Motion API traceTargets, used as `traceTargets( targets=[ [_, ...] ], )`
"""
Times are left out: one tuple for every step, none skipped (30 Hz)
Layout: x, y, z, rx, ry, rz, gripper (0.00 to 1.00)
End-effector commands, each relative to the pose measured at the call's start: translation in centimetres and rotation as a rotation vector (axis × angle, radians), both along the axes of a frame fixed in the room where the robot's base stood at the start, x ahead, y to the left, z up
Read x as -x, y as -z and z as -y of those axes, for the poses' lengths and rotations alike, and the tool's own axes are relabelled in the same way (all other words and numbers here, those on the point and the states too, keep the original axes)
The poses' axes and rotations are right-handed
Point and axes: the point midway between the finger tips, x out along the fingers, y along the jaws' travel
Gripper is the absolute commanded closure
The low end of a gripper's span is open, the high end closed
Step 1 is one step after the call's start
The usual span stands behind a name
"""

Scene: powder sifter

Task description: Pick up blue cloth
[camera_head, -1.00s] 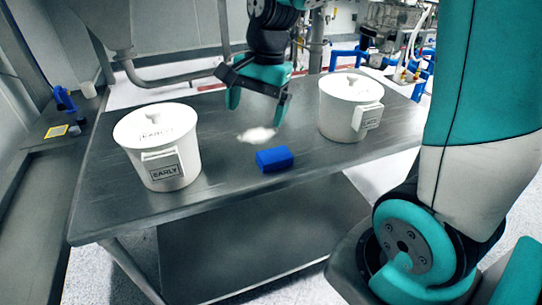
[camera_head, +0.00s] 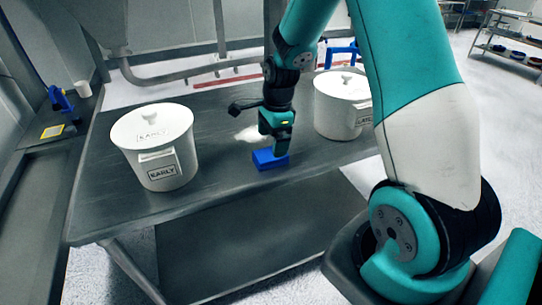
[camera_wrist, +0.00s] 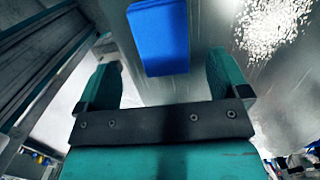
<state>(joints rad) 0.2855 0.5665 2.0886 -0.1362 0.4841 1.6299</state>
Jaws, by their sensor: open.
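The blue cloth (camera_head: 268,160) is a folded block lying on the metal table near its front edge, between the two white pots. My gripper (camera_head: 281,150) is over the cloth in the head view and hides part of it. In the wrist view, the cloth (camera_wrist: 159,38) shows at the top, between and beyond the two teal fingers of my open gripper (camera_wrist: 165,85). Nothing is between the fingers, and whether a finger touches the cloth cannot be told.
The metal table (camera_head: 220,185) carries a lidded white pot (camera_head: 155,150) at left and another (camera_head: 340,108) at right. A white powder pile (camera_head: 248,133) lies just behind the cloth and shows in the wrist view (camera_wrist: 272,25). Bare table lies between cloth and left pot.

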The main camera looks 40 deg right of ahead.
Motion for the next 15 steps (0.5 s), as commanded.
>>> traceTargets(
  targets=[
    [0.0, 0.2, 0.0, 0.000, 0.000, -0.001, 0.06],
    [0.0, 0.4, 0.0, 0.000, -0.001, -0.001, 0.06],
    [0.0, 0.7, -0.1, 0.000, -0.001, -0.001, 0.06],
    [0.0, 1.1, -0.1, -0.001, -0.001, -0.003, 0.06],
    [0.0, 1.5, -0.1, -0.001, -0.001, -0.004, 0.06],
    [-0.1, 2.1, -0.1, -0.001, -0.002, -0.005, 0.06],
    [-0.1, 2.6, -0.1, -0.001, -0.002, -0.005, 0.06],
    [-0.2, 3.1, -0.1, -0.001, -0.001, -0.004, 0.06],
    [-0.2, 3.7, -0.1, -0.001, -0.001, -0.004, 0.06],
    [-0.2, 4.2, -0.2, -0.001, -0.001, -0.003, 0.06],
    [-0.3, 4.5, -0.2, -0.001, -0.001, -0.003, 0.06],
    [-0.3, 4.9, -0.2, -0.001, -0.001, -0.002, 0.06],
    [-0.3, 5.1, -0.3, 0.000, -0.002, -0.001, 0.06],
    [-0.3, 5.2, -0.3, 0.000, -0.002, 0.000, 0.06],
    [-0.3, 5.4, -0.3, 0.000, -0.002, 0.001, 0.06]
  ],
)
